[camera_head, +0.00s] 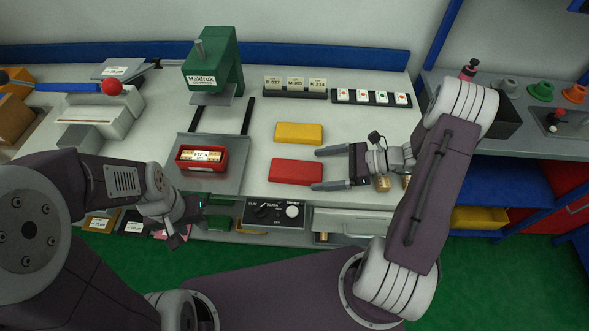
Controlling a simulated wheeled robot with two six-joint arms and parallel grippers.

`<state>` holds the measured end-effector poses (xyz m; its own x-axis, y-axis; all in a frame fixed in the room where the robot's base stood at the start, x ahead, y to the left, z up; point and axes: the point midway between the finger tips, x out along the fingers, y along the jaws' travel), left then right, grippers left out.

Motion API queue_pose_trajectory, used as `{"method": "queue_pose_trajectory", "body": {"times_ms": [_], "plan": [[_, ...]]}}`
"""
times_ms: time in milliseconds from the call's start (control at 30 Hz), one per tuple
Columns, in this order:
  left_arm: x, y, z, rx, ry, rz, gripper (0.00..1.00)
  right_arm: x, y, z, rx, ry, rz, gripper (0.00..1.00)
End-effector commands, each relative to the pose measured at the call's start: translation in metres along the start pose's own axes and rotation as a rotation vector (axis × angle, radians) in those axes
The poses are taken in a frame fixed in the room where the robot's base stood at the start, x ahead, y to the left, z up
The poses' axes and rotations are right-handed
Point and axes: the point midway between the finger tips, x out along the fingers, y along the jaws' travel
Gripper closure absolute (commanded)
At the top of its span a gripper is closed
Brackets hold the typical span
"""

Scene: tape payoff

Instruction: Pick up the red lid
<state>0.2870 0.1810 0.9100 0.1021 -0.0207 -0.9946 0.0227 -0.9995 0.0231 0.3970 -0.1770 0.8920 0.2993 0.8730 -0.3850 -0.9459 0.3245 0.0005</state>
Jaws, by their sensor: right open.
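The red lid (296,172) lies flat on the white worktop, just below a yellow lid (298,133). My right gripper (316,169) is open, its two fingers pointing left. The fingertips are at the right end of the red lid; the lower finger overlaps or lies close to its lower right corner in the picture. I cannot tell whether they touch. My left gripper (180,238) hangs low at the front edge of the worktop, left of the red lid and apart from it. Its fingers are too small and dark to read.
A red box with tape rolls (202,158) sits on a grey plate under a green press (213,68). A control box (275,213) is at the front edge. Card holders (296,91) and a black rack (371,98) stand behind.

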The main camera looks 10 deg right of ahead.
Motion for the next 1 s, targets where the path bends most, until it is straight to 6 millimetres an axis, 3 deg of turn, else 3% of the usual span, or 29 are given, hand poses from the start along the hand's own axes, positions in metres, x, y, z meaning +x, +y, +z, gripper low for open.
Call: {"method": "queue_pose_trajectory", "body": {"times_ms": [167,433,667,767,900,1000], "plan": [[-0.001,0.000,0.000,0.000,0.000,0.000,0.64,0.009,0.000,0.001,0.001,0.001,0.002,0.04],[-0.003,0.000,0.000,0.000,0.000,0.000,0.64,0.052,-0.001,0.004,-0.001,0.001,0.003,0.04],[-0.002,0.000,0.000,0.000,0.000,0.000,0.64,0.055,-0.002,0.004,0.000,0.002,-0.001,0.04],[-0.002,0.000,0.000,0.000,0.000,0.000,0.64,0.055,-0.002,0.004,0.000,0.002,-0.001,0.26],[-0.002,0.000,0.000,0.000,0.000,0.000,0.64,0.055,-0.002,0.004,0.000,0.002,0.000,0.65],[-0.003,0.000,0.000,0.000,0.000,0.000,0.64,0.055,-0.002,0.004,-0.001,0.002,0.000,0.69]]}}
